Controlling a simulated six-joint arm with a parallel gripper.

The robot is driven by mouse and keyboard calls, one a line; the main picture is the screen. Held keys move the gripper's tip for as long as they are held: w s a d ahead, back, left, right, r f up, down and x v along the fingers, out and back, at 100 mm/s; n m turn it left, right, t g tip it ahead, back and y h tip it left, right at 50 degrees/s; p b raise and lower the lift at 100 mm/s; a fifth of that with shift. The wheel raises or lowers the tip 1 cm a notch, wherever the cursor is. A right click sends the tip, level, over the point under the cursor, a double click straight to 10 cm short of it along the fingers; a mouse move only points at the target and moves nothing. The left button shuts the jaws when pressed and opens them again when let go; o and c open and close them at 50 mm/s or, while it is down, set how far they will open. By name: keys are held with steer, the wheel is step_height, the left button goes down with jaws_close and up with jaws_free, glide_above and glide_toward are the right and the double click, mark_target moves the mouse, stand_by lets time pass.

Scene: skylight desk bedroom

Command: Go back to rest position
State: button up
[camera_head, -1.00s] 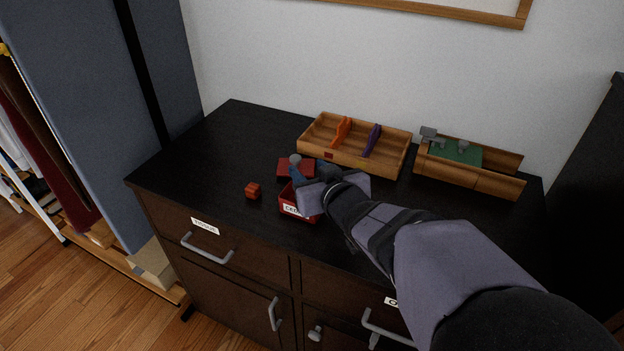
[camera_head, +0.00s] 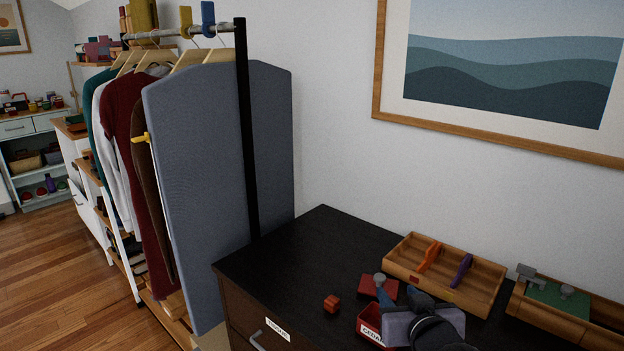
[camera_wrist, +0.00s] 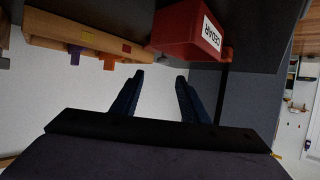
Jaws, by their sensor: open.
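My gripper (camera_head: 403,297) is open and empty above the dresser top, just by the red bin with a CEDAR label (camera_head: 370,326). My gripper partly covers the bin's right side. In the wrist view the two dark blue fingers (camera_wrist: 159,78) stand apart with only pale wall showing between them. The red bin (camera_wrist: 190,32) appears beyond them at the top of that view, not held.
A red lid-like piece with a grey knob (camera_head: 390,291) and a small red block (camera_head: 331,304) lie on the black dresser top (camera_head: 310,255). A wooden tray (camera_head: 480,298) and a wooden box (camera_head: 560,320) stand behind. A clothes rack (camera_head: 243,130) is left.

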steer(key=s+a+r+g+p, duration=0.2)
steer(key=s+r+g+p, duration=0.4)
steer(key=p, duration=1.3)
steer(key=s+a+r+g+p, duration=0.3)
steer(key=s+r+g+p, duration=0.4)
steer(key=s+r+p, duration=0.7)
steer(key=r+p, duration=0.1)
steer(key=p, duration=0.4)
steer(key=shift+s+a+g+p, duration=0.25)
steer(key=shift+s+g+p, duration=0.05)
steer(key=shift+s+p, duration=0.1)
